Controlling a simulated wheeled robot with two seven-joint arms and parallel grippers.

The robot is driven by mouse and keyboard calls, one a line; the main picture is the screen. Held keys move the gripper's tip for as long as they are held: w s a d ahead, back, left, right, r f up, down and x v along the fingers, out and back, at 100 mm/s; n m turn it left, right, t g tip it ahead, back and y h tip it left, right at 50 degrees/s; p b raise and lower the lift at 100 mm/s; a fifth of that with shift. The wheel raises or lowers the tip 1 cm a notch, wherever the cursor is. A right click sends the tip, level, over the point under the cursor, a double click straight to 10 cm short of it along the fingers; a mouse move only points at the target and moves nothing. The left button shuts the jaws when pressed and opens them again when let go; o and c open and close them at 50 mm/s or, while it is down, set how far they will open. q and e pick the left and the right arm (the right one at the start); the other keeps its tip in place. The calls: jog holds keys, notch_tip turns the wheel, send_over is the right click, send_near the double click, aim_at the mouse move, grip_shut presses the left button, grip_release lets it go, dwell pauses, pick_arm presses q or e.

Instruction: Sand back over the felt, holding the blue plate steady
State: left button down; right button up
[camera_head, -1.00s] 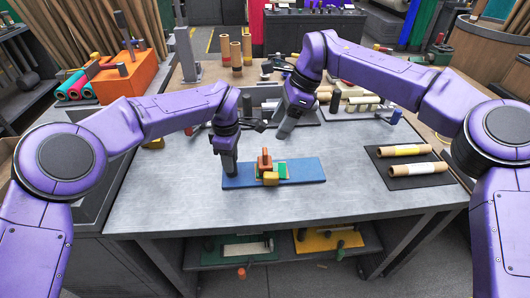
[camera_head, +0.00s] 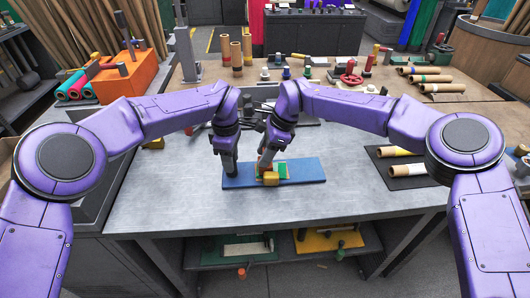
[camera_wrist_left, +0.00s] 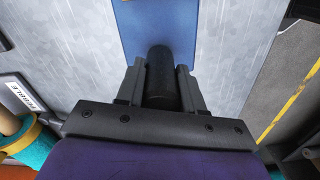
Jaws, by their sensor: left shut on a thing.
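The blue plate (camera_head: 308,173) lies flat on the grey metal bench. A piece of green felt (camera_head: 284,170) lies on its middle, with a yellowish block (camera_head: 271,179) at its front. My left gripper (camera_head: 230,168) is at the plate's left end, shut on a dark upright cylinder; the blue plate (camera_wrist_left: 157,20) and the dark cylinder (camera_wrist_left: 161,80) show in the left wrist view. My right gripper (camera_head: 266,160) is down over the orange sanding block (camera_head: 262,170), hiding most of it. Whether its fingers are closed on the block cannot be seen.
More rolls, small tools and a red wheel (camera_head: 350,76) stand behind. The bench in front of the plate is clear.

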grip_shut()
send_over(312, 168)
jog(key=o, duration=0.9)
grip_release()
jog(key=shift+c, duration=0.2)
jog(key=v, duration=1.2)
jog(key=shift+s, duration=0.1)
